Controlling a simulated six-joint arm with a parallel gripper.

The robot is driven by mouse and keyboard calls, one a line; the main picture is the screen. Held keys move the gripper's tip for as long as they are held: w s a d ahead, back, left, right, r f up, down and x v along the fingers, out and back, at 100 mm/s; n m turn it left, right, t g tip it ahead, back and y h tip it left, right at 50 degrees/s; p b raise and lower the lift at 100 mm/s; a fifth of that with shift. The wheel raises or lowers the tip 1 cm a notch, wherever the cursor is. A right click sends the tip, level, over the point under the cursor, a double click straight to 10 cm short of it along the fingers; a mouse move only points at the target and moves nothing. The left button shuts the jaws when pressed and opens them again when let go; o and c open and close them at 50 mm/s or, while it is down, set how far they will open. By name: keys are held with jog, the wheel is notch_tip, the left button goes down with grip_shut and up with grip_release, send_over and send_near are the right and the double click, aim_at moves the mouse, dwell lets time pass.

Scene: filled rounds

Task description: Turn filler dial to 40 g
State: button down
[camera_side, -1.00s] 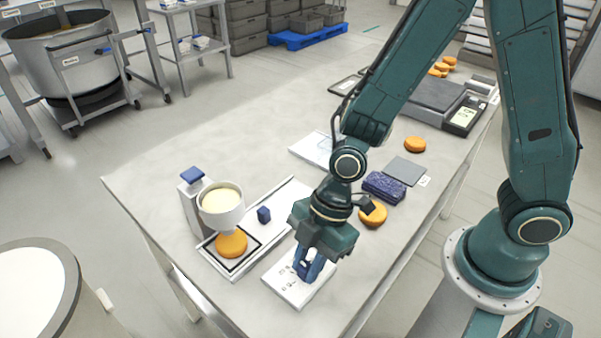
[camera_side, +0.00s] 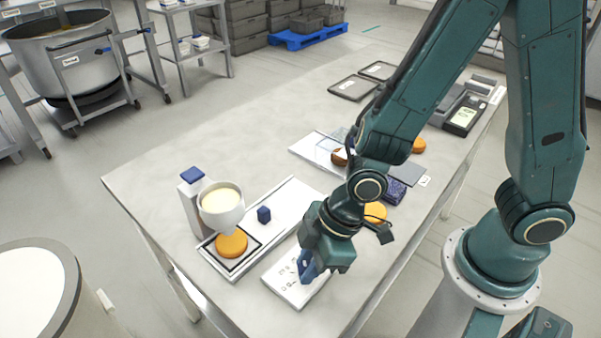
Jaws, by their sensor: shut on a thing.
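The filler dial's white panel (camera_side: 283,281) lies at the front edge of the table, with small dark markings that are too small to read. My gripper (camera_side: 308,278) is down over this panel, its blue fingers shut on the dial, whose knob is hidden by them. The wrist is turned and leans to the right. The filler (camera_side: 222,206), a white hopper of pale cream filling on a stand with a blue top, stands to the left. An orange round (camera_side: 231,243) sits under its nozzle on a black-edged square.
A small blue block (camera_side: 264,214) sits on the white tray (camera_side: 290,192) beside the filler. Right of my wrist are an orange round (camera_side: 376,212), a dark blue pad (camera_side: 396,189) and a grey plate (camera_side: 408,171). The table's left rear is clear.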

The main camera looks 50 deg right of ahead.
jog(key=c, duration=1.2)
grip_release()
jog(key=shift+c, duration=0.2)
jog(key=shift+r, duration=0.2)
notch_tip(320, 180, up, 20)
jog(key=shift+f, duration=0.15)
